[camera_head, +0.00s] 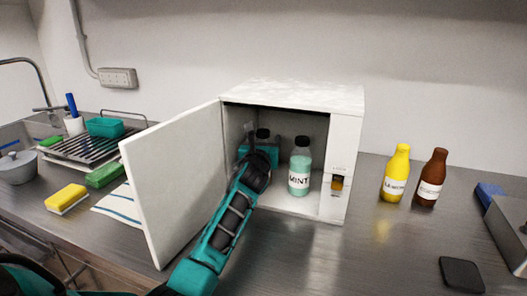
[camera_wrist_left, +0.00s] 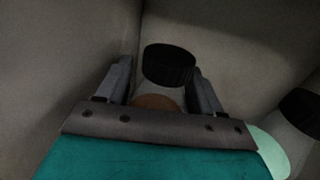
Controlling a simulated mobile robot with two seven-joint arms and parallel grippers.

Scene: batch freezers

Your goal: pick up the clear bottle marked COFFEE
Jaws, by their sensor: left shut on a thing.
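A black-capped bottle (camera_head: 263,133) stands at the back left inside the open white freezer (camera_head: 345,150). My left gripper (camera_head: 257,147) reaches in past the door and is shut on this bottle. In the left wrist view, its black cap (camera_wrist_left: 168,64) sits between the two fingers (camera_wrist_left: 160,80), with a brown patch below it. The gripper hides most of the bottle, and its label cannot be read. A pale green bottle marked MINT (camera_head: 300,168) stands upright to the right of my gripper. My right gripper is not in view.
The open freezer door (camera_head: 178,175) stands left of my left arm. A yellow bottle (camera_head: 396,173) and a brown bottle (camera_head: 430,178) stand on the counter to the right. A sponge (camera_head: 67,198) and dish rack (camera_head: 92,145) are at left.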

